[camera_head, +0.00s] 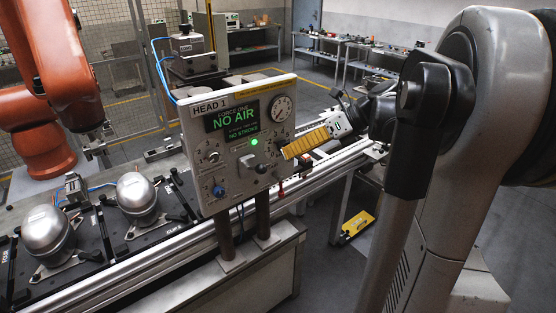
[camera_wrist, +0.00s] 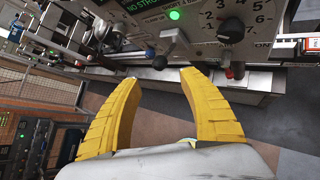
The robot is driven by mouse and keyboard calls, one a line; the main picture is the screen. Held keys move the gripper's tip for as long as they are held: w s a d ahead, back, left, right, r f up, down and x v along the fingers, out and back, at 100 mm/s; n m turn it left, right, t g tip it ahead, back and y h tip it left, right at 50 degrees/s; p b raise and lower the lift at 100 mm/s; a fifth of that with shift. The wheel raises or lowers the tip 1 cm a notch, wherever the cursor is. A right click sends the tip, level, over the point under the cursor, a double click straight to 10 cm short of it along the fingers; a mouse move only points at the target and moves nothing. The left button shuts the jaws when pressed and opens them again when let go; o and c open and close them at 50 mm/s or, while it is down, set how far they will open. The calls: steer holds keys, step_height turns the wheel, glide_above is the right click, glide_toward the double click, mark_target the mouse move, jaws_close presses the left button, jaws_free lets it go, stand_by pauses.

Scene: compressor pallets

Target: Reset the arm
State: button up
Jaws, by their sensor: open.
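My gripper (camera_wrist: 161,78) has two yellow fingers, spread apart with nothing between them in the wrist view. In the head view my gripper (camera_head: 287,155) reaches in from the right, its yellow finger close to the right edge of the control panel (camera_head: 207,155). The panel reads HEAD 1 and NO AIR and has a lit green lamp. In the wrist view the panel (camera_wrist: 200,22) lies beyond the fingertips, with a dark knob and a red-tipped lever near them. Whether the fingers touch the panel I cannot tell.
Two silver compressors (camera_head: 137,193) (camera_head: 48,230) sit on dark pallets on the conveyor at left. An orange robot arm (camera_head: 60,90) stands behind.

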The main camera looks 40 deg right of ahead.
steer(key=shift+s+d+r, duration=0.35)
stand_by(0.3)
steer(key=s+a+f+n+g+h+b, duration=0.1)
steer(key=s+a+f+n+h+b, duration=0.1)
steer(key=a+f+n, duration=0.35)
steer(key=s+a+f+n+g+h+b, duration=0.1)
steer(key=a+f+n+b, duration=0.1)
steer(key=a+n, duration=0.6)
steer(key=s+a+f+n+t+h+b, duration=0.2)
steer(key=s+a+f+n+h+b, duration=0.3)
steer(key=n, duration=1.4)
steer(key=shift+s+a+f, duration=1.85)
steer(key=shift+a+f, duration=0.25)
steer(key=shift+f, duration=0.2)
